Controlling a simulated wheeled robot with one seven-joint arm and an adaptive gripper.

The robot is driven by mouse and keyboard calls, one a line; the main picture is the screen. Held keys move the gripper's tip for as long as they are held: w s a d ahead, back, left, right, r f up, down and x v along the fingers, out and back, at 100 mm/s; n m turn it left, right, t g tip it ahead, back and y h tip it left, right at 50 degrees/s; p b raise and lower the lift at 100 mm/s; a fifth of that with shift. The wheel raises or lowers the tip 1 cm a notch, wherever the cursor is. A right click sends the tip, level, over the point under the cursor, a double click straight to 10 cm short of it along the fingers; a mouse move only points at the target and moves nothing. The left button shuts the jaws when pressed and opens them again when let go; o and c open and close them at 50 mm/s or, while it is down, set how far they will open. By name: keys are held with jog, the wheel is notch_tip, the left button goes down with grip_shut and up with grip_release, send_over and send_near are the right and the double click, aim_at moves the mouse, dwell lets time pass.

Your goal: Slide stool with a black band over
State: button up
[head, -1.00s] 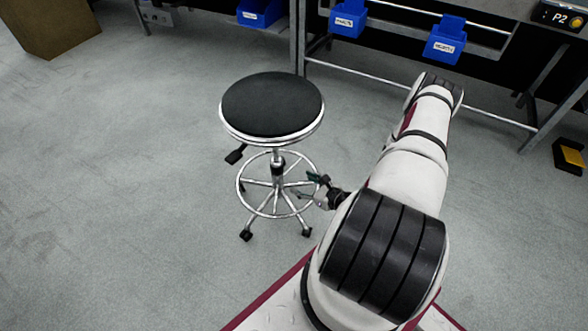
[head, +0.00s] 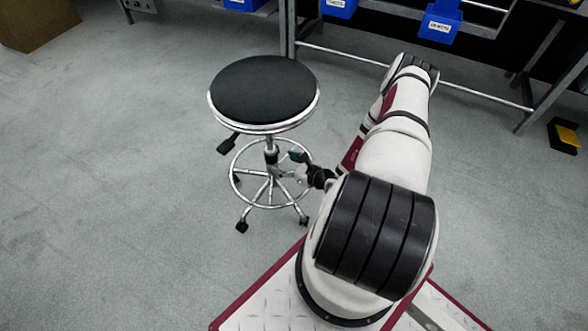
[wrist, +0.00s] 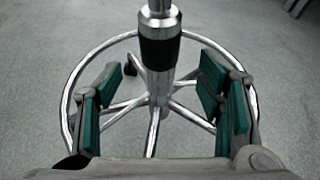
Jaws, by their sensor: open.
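The stool has a round black seat (head: 262,90) with a chrome rim, a chrome column, a foot ring and several legs on casters. It stands upright on the floor. A black band (wrist: 160,50) wraps the column, with bare chrome above and below it. My gripper (head: 296,166) is low at the stool's right side, beside the column and around the height of the foot ring. In the wrist view my gripper (wrist: 160,108) has its green-padded fingers spread wide, with the column showing between them. I cannot tell whether the column is within finger reach. Nothing is held.
A metal-framed workbench (head: 410,72) with blue bins (head: 440,25) stands behind. A brown box (head: 38,22) is at the far left. A black and yellow object (head: 564,136) lies at the right. The floor left of the stool is clear.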

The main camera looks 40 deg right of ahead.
aim_at(276, 159)
jog(key=b+x, duration=0.3)
jog(key=x, duration=0.5)
grip_shut()
